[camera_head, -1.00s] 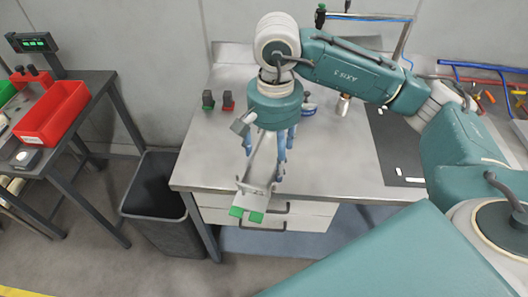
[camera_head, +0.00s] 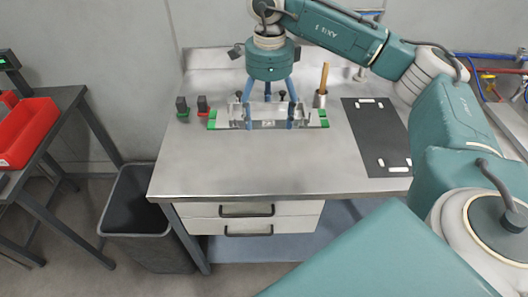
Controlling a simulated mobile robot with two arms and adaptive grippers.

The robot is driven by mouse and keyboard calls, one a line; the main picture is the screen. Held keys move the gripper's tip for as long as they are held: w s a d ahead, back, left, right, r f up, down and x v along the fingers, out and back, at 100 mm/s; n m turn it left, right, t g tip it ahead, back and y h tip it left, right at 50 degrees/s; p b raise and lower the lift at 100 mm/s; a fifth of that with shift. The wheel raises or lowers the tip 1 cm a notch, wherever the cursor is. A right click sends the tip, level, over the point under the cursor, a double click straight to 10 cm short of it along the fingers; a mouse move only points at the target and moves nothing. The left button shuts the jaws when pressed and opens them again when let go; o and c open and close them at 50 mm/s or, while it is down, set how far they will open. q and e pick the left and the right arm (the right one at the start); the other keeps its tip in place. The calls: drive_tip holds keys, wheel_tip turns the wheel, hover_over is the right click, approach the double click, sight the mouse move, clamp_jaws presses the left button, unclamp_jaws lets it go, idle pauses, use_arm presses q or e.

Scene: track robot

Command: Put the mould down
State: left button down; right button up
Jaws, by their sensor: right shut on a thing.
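The mould (camera_head: 224,119) is a long metallic bar with green ends, lying left to right across the back middle of the workbench (camera_head: 250,165) in the head view. My right gripper (camera_head: 269,116) comes down from above with blue fingers and is shut on the mould's middle. The fingers hide parts of the mould. I cannot tell whether its underside touches the bench top or hangs just above it. My left gripper is not in view.
A dark mat (camera_head: 372,128) with white corner marks lies right of the mould. A metal cup (camera_head: 320,99) with a wooden handle stands behind. The front bench top is clear. A black bin (camera_head: 135,215) stands left below.

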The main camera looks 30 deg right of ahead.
drive_tip(key=p, duration=0.2)
hover_over(268, 162)
wheel_tip(268, 162, down, 10)
drive_tip(key=shift+w+f, duration=0.1)
drive_tip(key=shift+w, duration=0.05)
wheel_tip(268, 162, down, 4)
drive_tip(key=shift+f+p, duration=0.1)
drive_tip(key=shift+p, duration=0.3)
drive_tip(key=shift+f, duration=0.35)
drive_tip(key=shift+f, duration=0.1)
drive_tip(key=o, duration=1.9)
